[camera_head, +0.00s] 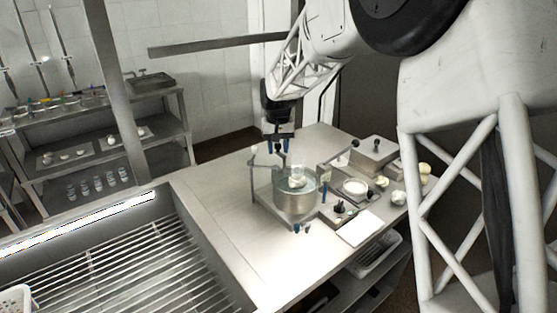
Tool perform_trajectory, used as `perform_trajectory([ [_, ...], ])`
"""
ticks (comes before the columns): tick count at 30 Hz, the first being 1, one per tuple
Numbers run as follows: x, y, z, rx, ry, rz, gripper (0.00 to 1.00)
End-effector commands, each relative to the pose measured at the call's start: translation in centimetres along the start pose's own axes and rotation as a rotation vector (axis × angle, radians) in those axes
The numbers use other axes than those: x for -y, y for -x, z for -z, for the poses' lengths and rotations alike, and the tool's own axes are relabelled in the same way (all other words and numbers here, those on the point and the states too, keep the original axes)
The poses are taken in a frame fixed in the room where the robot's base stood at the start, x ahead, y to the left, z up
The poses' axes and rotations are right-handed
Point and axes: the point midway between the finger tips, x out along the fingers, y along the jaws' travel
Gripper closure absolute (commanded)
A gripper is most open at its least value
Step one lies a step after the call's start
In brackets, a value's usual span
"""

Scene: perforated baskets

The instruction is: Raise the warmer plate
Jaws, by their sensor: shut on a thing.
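The round steel pot (295,201) stands on a flat metal base (263,193). A pale, plate-like thing (297,182) shows inside the pot's mouth, partly behind a glassy rim. I take this to be the warmer plate, but it is too small to be sure. Whether the handle joins it is hidden.
A thin post with a side arm (252,178) rises left of the pot. To the right stand a small white bowl (355,187), a metal box (373,151) and several pale round items. A white sheet (360,228) lies in front. The worktop's left (215,215) is clear, beside a slatted sink.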

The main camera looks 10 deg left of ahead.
Motion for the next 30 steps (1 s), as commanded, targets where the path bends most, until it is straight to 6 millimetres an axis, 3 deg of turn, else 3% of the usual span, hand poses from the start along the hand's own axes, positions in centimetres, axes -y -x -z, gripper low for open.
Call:
perform_trajectory([
  [19, 0.2, 1.4, 0.0, 0.0, 0.001, 0.002, 0.74],
  [20, 0.2, 1.4, 0.0, 0.0, 0.001, 0.002, 0.59],
  [22, 0.2, 1.4, -0.1, 0.001, 0.001, 0.001, 0.51],
  [30, 0.1, 1.4, 0.0, 0.0, 0.0, 0.001, 0.51],
])
